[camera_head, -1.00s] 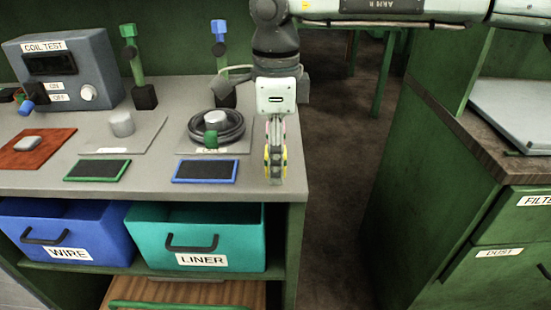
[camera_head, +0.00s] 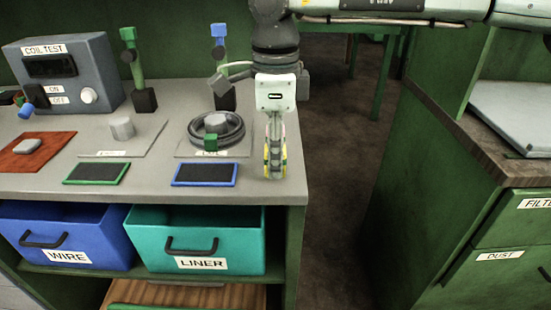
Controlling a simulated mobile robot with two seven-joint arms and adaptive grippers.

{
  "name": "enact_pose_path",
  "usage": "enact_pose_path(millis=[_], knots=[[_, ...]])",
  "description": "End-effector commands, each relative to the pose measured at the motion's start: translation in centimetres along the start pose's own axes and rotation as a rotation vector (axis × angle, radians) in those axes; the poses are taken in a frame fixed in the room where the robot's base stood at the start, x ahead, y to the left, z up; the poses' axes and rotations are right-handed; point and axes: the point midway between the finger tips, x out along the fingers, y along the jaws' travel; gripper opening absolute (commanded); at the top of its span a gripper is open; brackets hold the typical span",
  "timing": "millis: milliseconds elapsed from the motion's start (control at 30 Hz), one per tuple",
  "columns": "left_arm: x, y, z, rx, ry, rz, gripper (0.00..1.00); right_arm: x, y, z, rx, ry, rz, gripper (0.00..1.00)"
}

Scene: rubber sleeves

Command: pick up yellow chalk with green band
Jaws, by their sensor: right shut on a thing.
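My right gripper (camera_head: 275,160) points down at the right front corner of the grey workbench top. It is shut on a small piece with yellow and green showing between and beside the fingers, which looks like the yellow chalk with green band (camera_head: 267,168). The fingers cover most of it, so its full shape and band are hidden. I cannot tell whether its lower end touches the bench. My left gripper is not in view.
The bench (camera_head: 255,186) holds a black cable coil (camera_head: 236,133), a green-framed slate (camera_head: 97,173), a blue-framed slate (camera_head: 205,174) and a coil tester (camera_head: 68,72). Blue (camera_head: 105,240) and teal (camera_head: 150,242) bins sit below. Floor lies open right, before a green cabinet (camera_head: 425,210).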

Motion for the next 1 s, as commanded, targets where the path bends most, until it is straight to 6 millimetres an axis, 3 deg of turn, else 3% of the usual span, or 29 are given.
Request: enact_pose_path(millis=[200, 600, 800, 1000], knots=[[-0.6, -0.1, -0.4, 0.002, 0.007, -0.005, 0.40, -3.5, -0.1, 0.1, 0.000, -0.003, -0.004, 0.00], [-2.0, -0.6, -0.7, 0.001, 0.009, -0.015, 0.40, -8.5, -0.8, 8.9, -0.002, 0.000, -0.001, 0.00], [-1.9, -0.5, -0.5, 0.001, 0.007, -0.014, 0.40, -9.8, -1.1, 11.1, -0.001, 0.000, 0.000, 0.00], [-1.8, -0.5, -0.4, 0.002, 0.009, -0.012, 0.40, -10.2, -1.1, 11.6, 0.000, 0.000, 0.000, 0.00]])
